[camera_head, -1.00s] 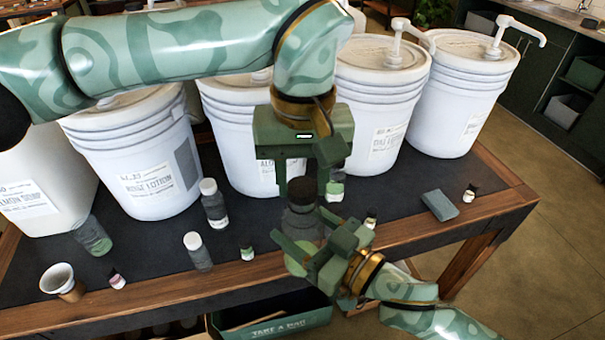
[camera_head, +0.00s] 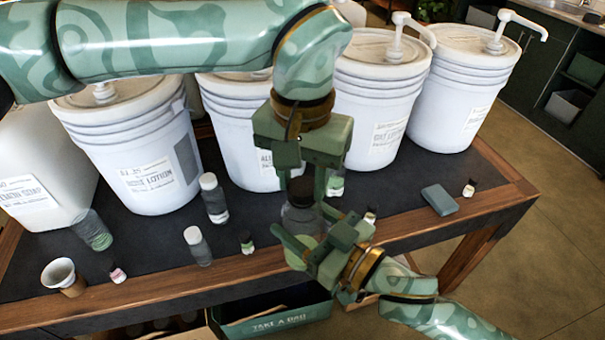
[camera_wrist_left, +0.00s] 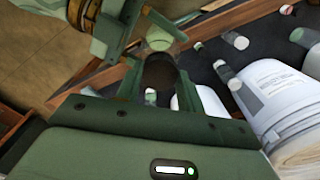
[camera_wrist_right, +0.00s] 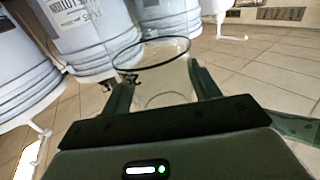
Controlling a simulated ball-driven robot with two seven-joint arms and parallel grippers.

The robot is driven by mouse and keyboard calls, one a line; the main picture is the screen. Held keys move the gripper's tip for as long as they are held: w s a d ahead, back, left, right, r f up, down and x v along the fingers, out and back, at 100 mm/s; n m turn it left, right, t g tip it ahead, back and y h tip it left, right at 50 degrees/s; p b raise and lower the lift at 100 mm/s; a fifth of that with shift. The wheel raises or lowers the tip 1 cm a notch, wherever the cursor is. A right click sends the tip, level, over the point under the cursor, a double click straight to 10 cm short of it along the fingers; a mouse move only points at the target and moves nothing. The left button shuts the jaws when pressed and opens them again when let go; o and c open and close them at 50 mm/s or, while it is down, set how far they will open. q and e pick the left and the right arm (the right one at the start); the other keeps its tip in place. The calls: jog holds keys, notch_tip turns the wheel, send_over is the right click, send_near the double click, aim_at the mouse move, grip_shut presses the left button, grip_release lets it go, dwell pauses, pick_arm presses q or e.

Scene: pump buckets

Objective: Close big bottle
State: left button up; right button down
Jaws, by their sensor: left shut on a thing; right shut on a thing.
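The big bottle (camera_head: 297,219) is clear, with a greenish patch low on it, and looks upright over the table's front edge. My right gripper (camera_head: 300,246) is shut on its body from the front; the clear body also fills the jaws in the right wrist view (camera_wrist_right: 165,78). A dark brown cap (camera_head: 300,189) is at the bottle's top. My left gripper (camera_head: 303,182) points down and is shut on this cap, which sits between its fingers in the left wrist view (camera_wrist_left: 158,76). I cannot tell how tightly the cap sits, as fingers hide part of the join.
White pump buckets (camera_head: 140,165) line the back of the dark table (camera_head: 150,250). Small bottles (camera_head: 214,198), a paper cup (camera_head: 62,277) and a grey-blue block (camera_head: 439,199) stand or lie along the front. A green crate (camera_head: 275,318) is below the front edge.

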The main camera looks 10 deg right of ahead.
pick_arm(q)
jog(key=shift+m, duration=0.5)
jog(key=o, duration=0.9)
jog(key=shift+o, duration=0.2)
jog(key=shift+r, duration=2.25)
jog(key=shift+c, duration=0.4)
